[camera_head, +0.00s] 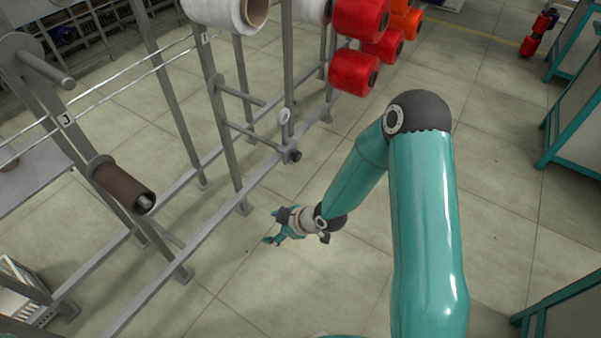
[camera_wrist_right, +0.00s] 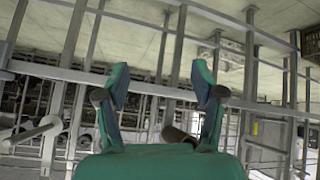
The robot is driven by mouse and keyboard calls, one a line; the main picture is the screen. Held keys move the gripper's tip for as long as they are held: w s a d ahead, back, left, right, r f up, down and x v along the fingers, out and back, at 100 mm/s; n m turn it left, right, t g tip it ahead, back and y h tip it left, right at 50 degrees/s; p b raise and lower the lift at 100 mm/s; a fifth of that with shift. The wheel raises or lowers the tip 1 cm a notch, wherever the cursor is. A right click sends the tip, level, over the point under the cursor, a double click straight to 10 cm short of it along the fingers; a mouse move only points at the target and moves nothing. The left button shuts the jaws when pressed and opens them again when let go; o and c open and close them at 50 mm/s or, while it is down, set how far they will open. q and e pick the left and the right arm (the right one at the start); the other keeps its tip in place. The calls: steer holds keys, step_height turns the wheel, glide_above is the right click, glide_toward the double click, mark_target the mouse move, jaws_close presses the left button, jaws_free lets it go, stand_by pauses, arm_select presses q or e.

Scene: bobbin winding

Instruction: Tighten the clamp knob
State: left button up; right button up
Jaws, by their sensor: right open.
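A small dark knob (camera_head: 294,156), which looks like the clamp knob, sits on a bracket on the grey metal rack (camera_head: 236,155) in the head view. A ring-topped post stands just above it. My right gripper (camera_head: 270,230) hangs below and slightly left of the knob in the picture, apart from it. In the right wrist view my right gripper (camera_wrist_right: 161,78) has its two teal fingers spread, with nothing held between them. I cannot make out the knob there. My left gripper does not show.
A brown bobbin (camera_head: 122,183) sits on the rack's lower left. White yarn spools (camera_head: 222,12) and red spools (camera_head: 354,72) hang higher up. Rack rails (camera_wrist_right: 150,85) cross the wrist view behind the fingers. Teal-framed cabinets (camera_head: 578,125) stand at right; the floor between is clear.

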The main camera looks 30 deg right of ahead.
steer(key=w+d+n+t+b, duration=0.4)
steer(key=w+d+n+b, duration=0.2)
steer(key=w+d+n, duration=0.15)
steer(key=n+t+b, duration=0.2)
steer(key=n+b, duration=1.6)
steer(key=n, duration=0.8)
glide_toward(299, 157)
steer(key=b+x, duration=0.3)
steer(key=x, duration=0.6)
steer(key=shift+w+a+f, duration=0.1)
steer(key=shift+w+f, duration=0.1)
steer(key=shift+w, duration=0.15)
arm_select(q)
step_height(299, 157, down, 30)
